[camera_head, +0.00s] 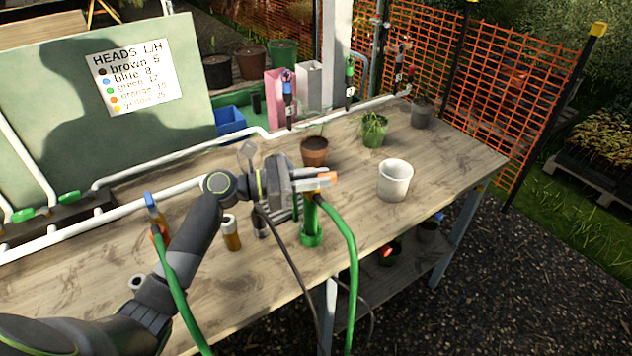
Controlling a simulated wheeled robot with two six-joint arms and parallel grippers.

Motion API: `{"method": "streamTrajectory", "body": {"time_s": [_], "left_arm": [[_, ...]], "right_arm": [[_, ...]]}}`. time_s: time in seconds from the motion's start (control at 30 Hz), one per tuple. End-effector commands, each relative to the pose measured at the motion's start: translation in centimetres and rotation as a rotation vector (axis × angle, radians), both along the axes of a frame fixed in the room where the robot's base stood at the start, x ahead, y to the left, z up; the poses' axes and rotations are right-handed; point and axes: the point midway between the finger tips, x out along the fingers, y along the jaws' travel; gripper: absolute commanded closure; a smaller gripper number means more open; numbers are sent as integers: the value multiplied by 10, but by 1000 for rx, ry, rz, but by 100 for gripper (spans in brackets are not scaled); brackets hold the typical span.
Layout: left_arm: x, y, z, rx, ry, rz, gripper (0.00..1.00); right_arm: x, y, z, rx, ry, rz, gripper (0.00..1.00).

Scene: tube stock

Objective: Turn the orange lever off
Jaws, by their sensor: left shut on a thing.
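The orange lever (328,177) shows as a short orange end sticking out to the right between my left gripper's fingers. It sits over a green upright stand (311,228) on the wooden bench, and a green hose (350,255) curves down from near its top. My left gripper (313,179) reaches in from the left at the top of this stand and is shut on the lever. The fingers hide most of the lever and the valve body under it. My right gripper is not in view.
The wooden bench (440,160) holds a white pot (395,180), a terracotta pot (314,152), a potted plant (374,130) and an amber bottle (231,233). White pipes and a sign (133,77) stand behind. Another green hose (180,290) hangs at the left front.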

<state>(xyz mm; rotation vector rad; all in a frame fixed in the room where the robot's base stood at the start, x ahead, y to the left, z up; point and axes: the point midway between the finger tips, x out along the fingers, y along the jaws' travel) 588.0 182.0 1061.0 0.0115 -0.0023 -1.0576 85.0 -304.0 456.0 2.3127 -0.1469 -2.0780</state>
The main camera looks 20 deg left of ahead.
Motion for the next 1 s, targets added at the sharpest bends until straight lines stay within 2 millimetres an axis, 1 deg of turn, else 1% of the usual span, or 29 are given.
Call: {"method": "streamTrajectory", "body": {"time_s": [0.3, 0.33, 0.47, 0.77, 0.87, 0.97, 1.0], "left_arm": [[0, 0, 0, 0, 1, -6, 100], [0, 0, 0, 0, 1, -5, 80], [0, 0, 0, 0, 1, -5, 63], [0, 0, 1, 0, 0, -5, 62], [0, 0, 9, 2, -3, -5, 62], [0, 0, 24, 4, -6, -4, 62], [0, 0, 32, 3, -6, -5, 62]], "right_arm": [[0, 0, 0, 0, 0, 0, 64], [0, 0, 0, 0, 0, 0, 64], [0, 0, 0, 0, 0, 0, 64], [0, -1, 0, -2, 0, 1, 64], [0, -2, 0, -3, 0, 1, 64], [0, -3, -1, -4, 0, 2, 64], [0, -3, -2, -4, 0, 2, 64]]}}
